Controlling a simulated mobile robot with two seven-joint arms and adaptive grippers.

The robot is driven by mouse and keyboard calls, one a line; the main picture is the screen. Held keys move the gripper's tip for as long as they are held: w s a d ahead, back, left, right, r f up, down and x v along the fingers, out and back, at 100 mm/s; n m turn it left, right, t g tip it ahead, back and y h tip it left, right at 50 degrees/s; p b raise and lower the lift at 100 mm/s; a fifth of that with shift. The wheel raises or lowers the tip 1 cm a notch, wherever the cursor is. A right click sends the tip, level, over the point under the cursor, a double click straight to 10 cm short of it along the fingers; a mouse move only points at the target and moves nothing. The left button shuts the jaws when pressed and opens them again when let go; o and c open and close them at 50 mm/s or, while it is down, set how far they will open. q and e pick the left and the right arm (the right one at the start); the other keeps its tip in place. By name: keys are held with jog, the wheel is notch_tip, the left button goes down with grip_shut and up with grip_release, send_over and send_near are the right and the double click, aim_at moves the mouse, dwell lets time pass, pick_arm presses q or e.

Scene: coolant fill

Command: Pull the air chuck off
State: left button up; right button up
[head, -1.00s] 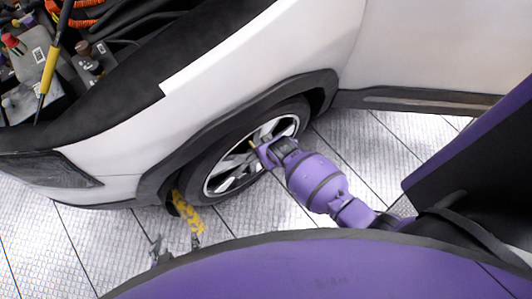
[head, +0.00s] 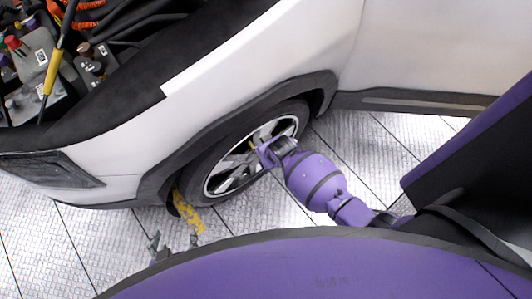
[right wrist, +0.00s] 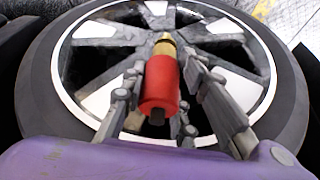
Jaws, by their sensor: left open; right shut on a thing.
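The air chuck (right wrist: 160,85) is a red cylinder with a brass tip, seen in the right wrist view between the fingers of my right gripper (right wrist: 165,100). These fingers are closed around its red body. The brass tip points at the wheel rim (right wrist: 100,30); I cannot tell whether it is on the valve stem. In the head view my right gripper (head: 268,152) is at the right side of the front wheel (head: 212,182), and the chuck is mostly hidden. My left gripper (head: 175,246) is open and empty, low at the left above the floor.
The white car (head: 240,75) fills the upper part of the head view, with its open engine bay (head: 95,50) at top left. Tiled floor (head: 90,225) is clear around the wheel.

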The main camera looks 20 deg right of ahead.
jog(key=shift+w+r+p, duration=0.15)
jog(key=shift+r+p, duration=1.45)
jog(key=shift+r, duration=0.75)
pick_arm(q)
jog(key=w+r+t, duration=0.1)
jog(key=w+r, duration=0.3)
jog(key=r, duration=0.2)
jog(key=shift+w, duration=0.3)
jog(key=shift+r, duration=0.1)
